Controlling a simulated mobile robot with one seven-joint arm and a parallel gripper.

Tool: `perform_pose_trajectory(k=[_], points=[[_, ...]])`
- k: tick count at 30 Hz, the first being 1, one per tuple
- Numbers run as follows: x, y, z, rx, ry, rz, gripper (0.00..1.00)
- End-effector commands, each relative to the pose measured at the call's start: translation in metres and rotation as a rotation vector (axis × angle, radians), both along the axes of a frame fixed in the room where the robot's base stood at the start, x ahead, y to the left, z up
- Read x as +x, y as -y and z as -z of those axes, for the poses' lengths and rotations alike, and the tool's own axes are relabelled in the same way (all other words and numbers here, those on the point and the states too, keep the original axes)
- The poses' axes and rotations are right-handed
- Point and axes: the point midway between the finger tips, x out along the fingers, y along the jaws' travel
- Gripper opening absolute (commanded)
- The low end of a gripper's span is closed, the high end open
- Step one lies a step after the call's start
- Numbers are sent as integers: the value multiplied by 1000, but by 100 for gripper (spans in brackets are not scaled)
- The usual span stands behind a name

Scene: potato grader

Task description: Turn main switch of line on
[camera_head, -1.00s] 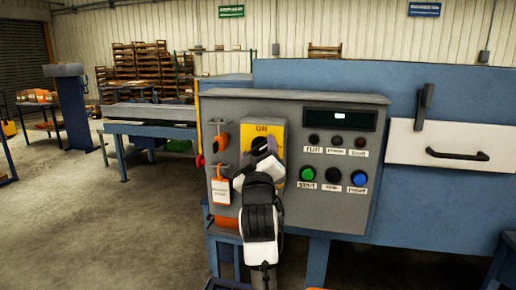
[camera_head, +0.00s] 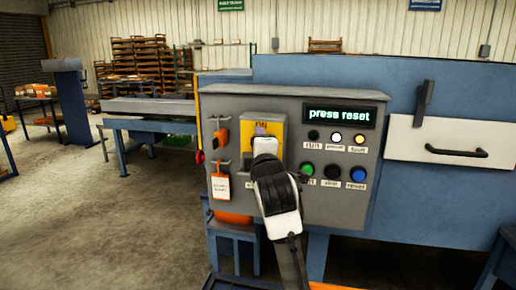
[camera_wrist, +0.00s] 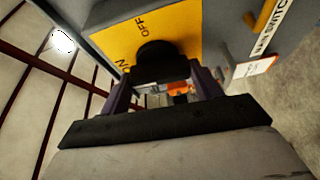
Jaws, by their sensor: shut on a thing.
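The main switch is a black rotary knob (camera_wrist: 158,55) on a yellow plate (camera_head: 279,133) marked ON and OFF, set in the grey control panel (camera_head: 330,190). The yellow plate also shows in the wrist view (camera_wrist: 112,38). My gripper (camera_wrist: 162,92) is shut on the switch, its purple fingers on either side of the knob's handle. In the head view my gripper (camera_head: 262,133) covers the knob and the lower plate. The panel display (camera_head: 339,115) reads "press reset". A white lamp (camera_head: 336,138) and an amber lamp (camera_head: 359,139) are lit. The blue button (camera_head: 357,175) is bright; the green button (camera_head: 307,169) looks dim.
An orange padlock with a white tag (camera_head: 220,186) hangs on the panel left of the switch. A red piece (camera_head: 200,157) hangs at the panel's left edge. A white drawer front with a black handle (camera_head: 456,152) is to the right. Open floor lies left.

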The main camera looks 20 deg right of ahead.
Motion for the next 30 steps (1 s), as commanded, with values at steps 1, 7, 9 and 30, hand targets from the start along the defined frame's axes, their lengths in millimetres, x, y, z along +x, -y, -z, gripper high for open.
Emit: perform_pose_trajectory(k=[1,7,9,30], points=[[0,0,0,-17,-13,1,41],[0,0,0,-62,-43,0,41],[0,0,1,-69,-49,0,41],[0,0,0,-75,-52,0,85]])
